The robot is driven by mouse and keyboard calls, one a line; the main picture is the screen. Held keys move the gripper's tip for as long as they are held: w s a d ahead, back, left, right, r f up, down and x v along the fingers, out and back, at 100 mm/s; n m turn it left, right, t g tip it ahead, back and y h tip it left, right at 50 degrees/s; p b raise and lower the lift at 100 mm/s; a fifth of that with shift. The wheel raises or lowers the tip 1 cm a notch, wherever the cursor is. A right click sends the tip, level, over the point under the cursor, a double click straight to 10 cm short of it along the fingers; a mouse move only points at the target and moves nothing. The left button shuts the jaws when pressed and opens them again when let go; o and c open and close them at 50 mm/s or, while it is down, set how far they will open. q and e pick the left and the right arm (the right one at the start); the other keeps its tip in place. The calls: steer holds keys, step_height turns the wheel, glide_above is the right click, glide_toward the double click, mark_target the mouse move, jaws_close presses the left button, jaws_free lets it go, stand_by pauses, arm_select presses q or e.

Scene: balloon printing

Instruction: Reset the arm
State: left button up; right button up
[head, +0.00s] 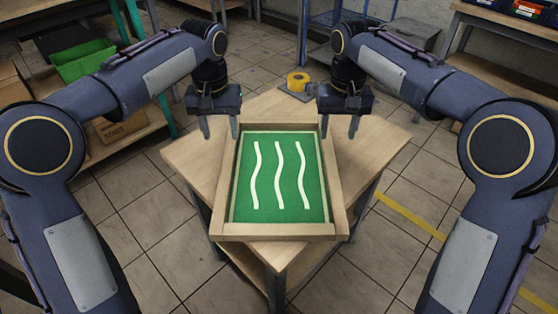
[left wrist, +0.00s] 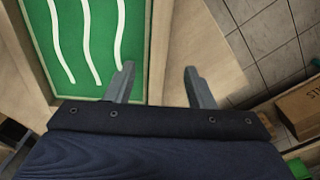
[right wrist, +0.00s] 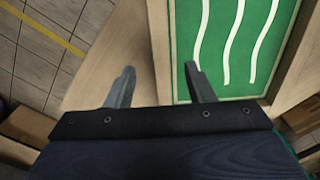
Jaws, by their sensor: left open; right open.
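My left gripper (head: 219,128) is open and empty above the table, at the far left corner of a wooden frame. In the left wrist view its fingers (left wrist: 160,86) are spread over the frame's edge. My right gripper (head: 339,127) is open and empty at the far right corner of the frame. In the right wrist view its fingers (right wrist: 158,88) are spread apart with nothing between them. The wooden frame (head: 277,230) holds a green board (head: 240,195) with three white wavy lines (head: 281,180).
The frame lies on a wooden table (head: 190,155) with bare top on both sides. A yellow tape roll (head: 298,81) is beyond the table. A green bin (head: 84,60) and cardboard boxes (head: 122,124) sit on shelving at left. Colored bins (head: 530,9) stand at top right.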

stand_by(0.3)
